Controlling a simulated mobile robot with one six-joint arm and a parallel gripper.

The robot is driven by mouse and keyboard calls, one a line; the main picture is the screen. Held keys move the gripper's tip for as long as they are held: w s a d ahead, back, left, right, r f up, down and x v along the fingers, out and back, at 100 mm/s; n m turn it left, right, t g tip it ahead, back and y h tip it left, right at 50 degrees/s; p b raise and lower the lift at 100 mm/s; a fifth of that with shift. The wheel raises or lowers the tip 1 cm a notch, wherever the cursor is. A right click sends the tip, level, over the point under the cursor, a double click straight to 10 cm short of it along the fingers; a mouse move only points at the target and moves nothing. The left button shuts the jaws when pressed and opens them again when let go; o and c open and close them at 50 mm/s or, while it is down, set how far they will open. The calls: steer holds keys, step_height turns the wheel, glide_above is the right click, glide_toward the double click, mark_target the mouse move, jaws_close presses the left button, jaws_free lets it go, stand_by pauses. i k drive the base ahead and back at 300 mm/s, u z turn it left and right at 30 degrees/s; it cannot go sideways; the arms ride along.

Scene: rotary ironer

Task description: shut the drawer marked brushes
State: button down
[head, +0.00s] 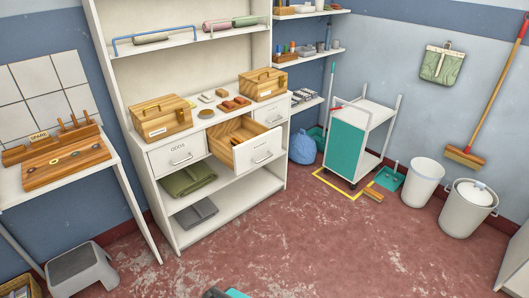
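A wooden drawer (259,153) with a white front and a bar handle stands pulled out from the middle of the white cabinet (218,198). Its inside shows bare wood at the near left part. A small label on its front is too small to read. To its left a shut drawer (180,153) is marked ODDS. To its right another shut drawer (273,113) has a label I cannot read. I cannot make out the word brushes on any front. No gripper fingers show; only a dark and teal part, probably mine, shows at the bottom edge.
Wooden boxes (161,118) and small items stand on the cabinet top. A step stool (82,268) is at the lower left. A teal trolley (357,143), a white bin (423,182) and a lidded bin (468,207) stand right. The red floor before the cabinet is clear.

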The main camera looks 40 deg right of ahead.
mark_target(261, 143)
steer(key=i, duration=0.85)
steer(key=u, duration=0.05)
